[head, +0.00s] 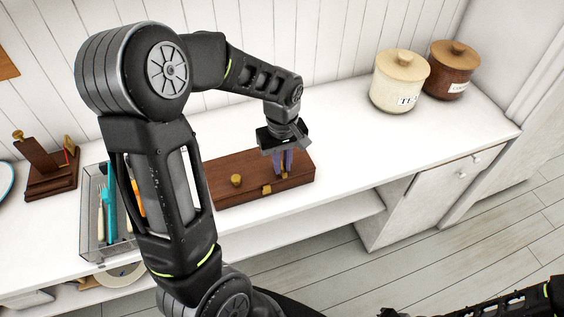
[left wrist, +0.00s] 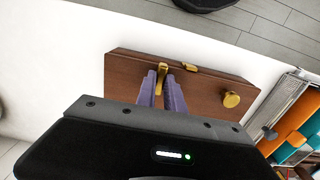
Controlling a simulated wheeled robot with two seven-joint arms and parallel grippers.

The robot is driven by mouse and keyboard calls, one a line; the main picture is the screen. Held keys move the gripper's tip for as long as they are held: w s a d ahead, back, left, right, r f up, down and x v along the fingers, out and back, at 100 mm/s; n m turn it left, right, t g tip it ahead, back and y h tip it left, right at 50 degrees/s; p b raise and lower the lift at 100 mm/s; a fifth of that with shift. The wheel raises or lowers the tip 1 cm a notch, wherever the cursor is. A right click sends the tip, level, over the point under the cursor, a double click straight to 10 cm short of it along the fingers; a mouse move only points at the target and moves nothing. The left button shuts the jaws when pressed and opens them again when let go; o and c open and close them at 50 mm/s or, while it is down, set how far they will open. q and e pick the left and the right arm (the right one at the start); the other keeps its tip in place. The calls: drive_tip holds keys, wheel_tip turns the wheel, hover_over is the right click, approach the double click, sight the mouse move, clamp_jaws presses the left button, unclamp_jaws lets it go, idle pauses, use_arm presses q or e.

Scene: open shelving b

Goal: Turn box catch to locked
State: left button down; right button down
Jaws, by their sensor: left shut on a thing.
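A brown wooden box (head: 225,189) lies on the white counter, and it also shows in the left wrist view (left wrist: 205,93). It has a round brass knob (head: 236,180), seen at the right in the left wrist view (left wrist: 231,99). A small brass fitting (head: 266,189) sits at its front edge (left wrist: 190,68). My left gripper (head: 283,162) points down at the box's right part. Its purple fingers (left wrist: 162,90) are shut on a brass piece (left wrist: 162,70), apparently the catch. The fingers partly hide this piece, so its exact setting is unclear.
A clear tray (head: 107,245) with pens and tools stands left of the box, partly behind my arm. A wooden stand (head: 50,180) is further left. A cream canister (head: 400,82) and a brown canister (head: 451,72) stand at the back right. The counter right of the box is clear.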

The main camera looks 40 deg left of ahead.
use_arm(q)
drive_tip(key=shift+m, duration=0.4)
drive_tip(key=m+b, duration=0.1)
drive_tip(key=m, duration=0.6)
drive_tip(key=shift+m+b, duration=0.3)
drive_tip(key=shift+m, duration=0.1)
drive_tip(key=m, duration=0.9)
drive_tip(key=shift+m, duration=0.3)
drive_tip(key=c, duration=1.4)
unclamp_jaws()
drive_tip(key=shift+c, duration=0.2)
drive_tip(key=shift+r+b, duration=0.1)
drive_tip(key=shift+b, duration=0.2)
